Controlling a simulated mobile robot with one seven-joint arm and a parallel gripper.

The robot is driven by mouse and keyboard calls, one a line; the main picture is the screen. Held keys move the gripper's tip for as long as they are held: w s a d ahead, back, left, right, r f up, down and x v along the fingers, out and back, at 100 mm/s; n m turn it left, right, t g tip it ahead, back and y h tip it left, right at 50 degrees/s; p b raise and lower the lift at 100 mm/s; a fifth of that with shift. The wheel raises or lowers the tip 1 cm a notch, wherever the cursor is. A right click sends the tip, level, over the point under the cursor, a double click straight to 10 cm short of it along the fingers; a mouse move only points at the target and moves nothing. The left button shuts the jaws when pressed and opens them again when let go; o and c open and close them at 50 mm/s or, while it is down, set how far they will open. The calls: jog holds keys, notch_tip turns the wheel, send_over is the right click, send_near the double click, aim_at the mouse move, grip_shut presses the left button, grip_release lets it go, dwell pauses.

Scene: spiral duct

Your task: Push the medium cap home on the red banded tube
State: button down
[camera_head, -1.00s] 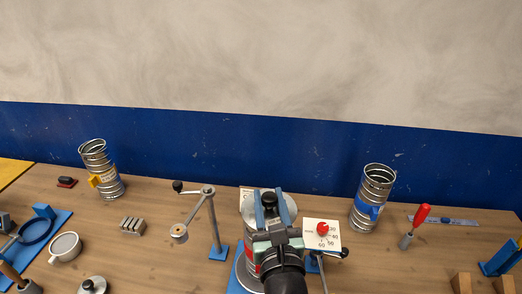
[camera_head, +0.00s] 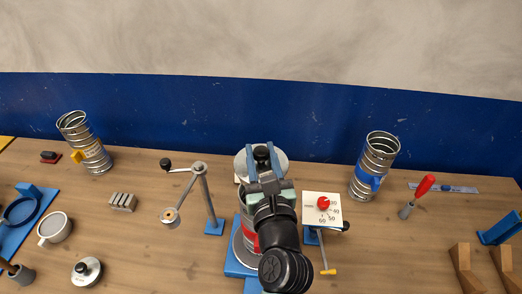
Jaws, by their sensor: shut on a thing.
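My gripper (camera_head: 262,158) is shut on the black knob of a silver round cap (camera_head: 281,160). The fingers and my arm hide the middle of the cap. The red banded tube (camera_head: 247,238) stands below on a blue base near the middle of the bench. My arm covers much of it, and only its left side and part of its red band show. The cap appears beyond and above the tube in the picture; I cannot tell whether they touch.
A crank stand (camera_head: 208,195) is left of the tube, and a white dial plate (camera_head: 322,208) with a red knob is close on its right. A yellow-tagged duct (camera_head: 85,142) and a blue-tagged duct (camera_head: 375,165) stand farther out. Another knobbed lid (camera_head: 86,271) lies front left.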

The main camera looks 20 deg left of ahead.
aim_at(261, 171)
jog(key=shift+f+b, duration=1.7)
jog(key=shift+f, duration=0.8)
jog(key=shift+p, duration=0.7)
jog(key=shift+f+b, duration=0.85)
jog(key=shift+f, duration=0.25)
jog(key=shift+f, duration=0.4)
jog(key=shift+f+b, duration=0.65)
jog(key=shift+b, duration=0.1)
jog(key=shift+c, duration=2.2)
grip_release()
